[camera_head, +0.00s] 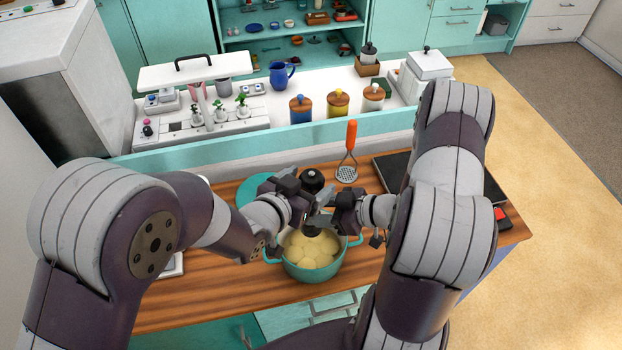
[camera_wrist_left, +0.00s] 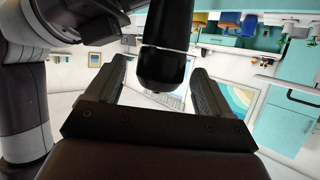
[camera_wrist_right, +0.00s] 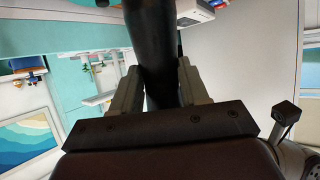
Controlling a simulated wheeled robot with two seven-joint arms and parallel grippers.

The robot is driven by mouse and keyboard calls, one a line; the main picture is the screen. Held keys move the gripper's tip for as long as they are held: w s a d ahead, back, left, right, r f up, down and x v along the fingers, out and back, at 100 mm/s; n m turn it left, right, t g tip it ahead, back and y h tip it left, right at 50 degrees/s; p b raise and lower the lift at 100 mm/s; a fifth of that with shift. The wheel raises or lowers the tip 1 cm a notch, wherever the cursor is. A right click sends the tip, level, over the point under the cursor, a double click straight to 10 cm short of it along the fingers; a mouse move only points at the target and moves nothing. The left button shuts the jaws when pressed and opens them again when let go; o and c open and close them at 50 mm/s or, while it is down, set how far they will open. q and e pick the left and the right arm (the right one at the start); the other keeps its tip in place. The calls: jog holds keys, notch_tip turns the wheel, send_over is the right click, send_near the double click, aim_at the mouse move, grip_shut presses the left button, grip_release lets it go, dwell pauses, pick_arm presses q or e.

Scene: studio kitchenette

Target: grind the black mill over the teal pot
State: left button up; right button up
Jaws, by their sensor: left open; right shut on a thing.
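The teal pot (camera_head: 313,272) stands on the wooden counter and holds several pale yellow, rounded pieces. The black mill (camera_head: 312,181) is upright above the pot, its lower part partly hidden by my grippers. My right gripper (camera_head: 332,207) is shut on the mill's body; in the right wrist view the dark mill (camera_wrist_right: 156,60) stands between its fingers. My left gripper (camera_head: 309,196) is open around the mill's rounded knob end. In the left wrist view that end (camera_wrist_left: 163,68) lies between the spread fingers, with gaps at both sides.
A teal lid (camera_head: 252,187) lies behind my left gripper. An orange-handled masher (camera_head: 348,155) stands behind the pot. A black flat slab (camera_head: 391,170) lies on the counter at right. Lidded canisters (camera_head: 338,103) stand on the white counter behind.

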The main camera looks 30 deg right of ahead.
pick_arm(q)
jog(key=shift+x, duration=0.8)
jog(key=c, duration=1)
jog(key=shift+c, duration=0.2)
jog(key=m+g+h, duration=0.1)
jog(key=m+g, duration=0.2)
jog(key=m+g+h, duration=0.1)
jog(key=m+g, duration=0.2)
jog(key=g, duration=0.1)
jog(key=shift+w+r+m, duration=0.1)
jog(key=shift+m, duration=0.2)
jog(key=m+g, duration=0.3)
jog(key=g, duration=0.1)
jog(key=shift+y, duration=0.3)
jog(key=shift+m+g+y, duration=1)
jog(key=shift+m+g, duration=1)
jog(key=shift+g, duration=0.1)
